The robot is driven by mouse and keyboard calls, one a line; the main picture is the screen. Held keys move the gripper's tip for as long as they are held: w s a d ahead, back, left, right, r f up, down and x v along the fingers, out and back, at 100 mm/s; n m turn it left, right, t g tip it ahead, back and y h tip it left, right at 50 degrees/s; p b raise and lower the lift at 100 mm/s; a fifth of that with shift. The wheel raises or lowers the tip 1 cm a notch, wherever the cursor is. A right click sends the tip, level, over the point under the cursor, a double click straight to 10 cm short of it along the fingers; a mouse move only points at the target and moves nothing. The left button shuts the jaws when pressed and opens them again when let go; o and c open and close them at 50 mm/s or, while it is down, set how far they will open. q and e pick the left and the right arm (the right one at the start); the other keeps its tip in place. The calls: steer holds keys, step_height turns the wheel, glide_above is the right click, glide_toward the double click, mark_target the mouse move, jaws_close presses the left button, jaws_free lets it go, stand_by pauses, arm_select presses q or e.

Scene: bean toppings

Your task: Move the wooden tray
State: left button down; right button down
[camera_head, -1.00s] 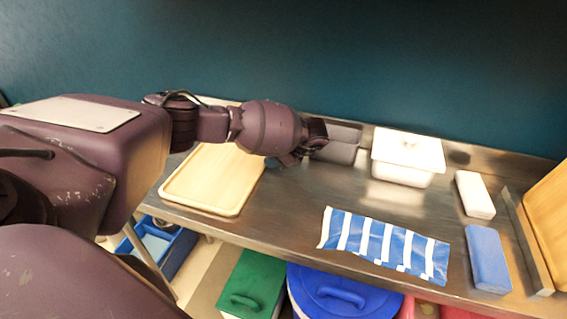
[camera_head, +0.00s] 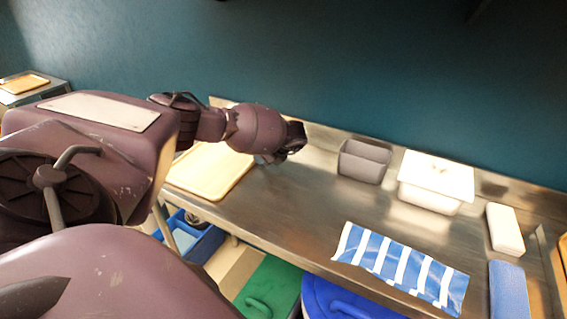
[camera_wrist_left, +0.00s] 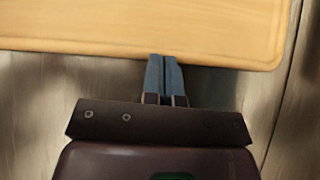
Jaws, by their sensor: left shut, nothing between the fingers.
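The wooden tray (camera_head: 212,172) lies flat on the steel counter at the left, partly hidden behind my left arm in the head view. My left gripper (camera_head: 268,158) is over the counter at the tray's right side. In the left wrist view the tray (camera_wrist_left: 130,25) fills the top, and the shut, empty fingers of my left gripper (camera_wrist_left: 165,62) point at its edge. Their tips overlap the edge in the picture; I cannot tell whether they touch it. My right gripper is not in view.
A grey divided container (camera_head: 363,162), a white lidded container (camera_head: 435,180), a white block (camera_head: 505,229), a blue block (camera_head: 508,290) and a blue-striped cloth (camera_head: 400,268) are on the counter (camera_head: 300,215). Lidded bins are below. Another tray (camera_head: 24,84) is on a far-left surface.

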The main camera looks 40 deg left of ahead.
mark_target(242, 156)
arm_select(q)
steer(key=a, duration=0.2)
steer(key=s+a, duration=0.1)
steer(key=a, duration=0.2)
steer(key=shift+s+f, duration=0.15)
steer(key=shift+s, duration=0.05)
steer(key=shift+a, duration=0.25)
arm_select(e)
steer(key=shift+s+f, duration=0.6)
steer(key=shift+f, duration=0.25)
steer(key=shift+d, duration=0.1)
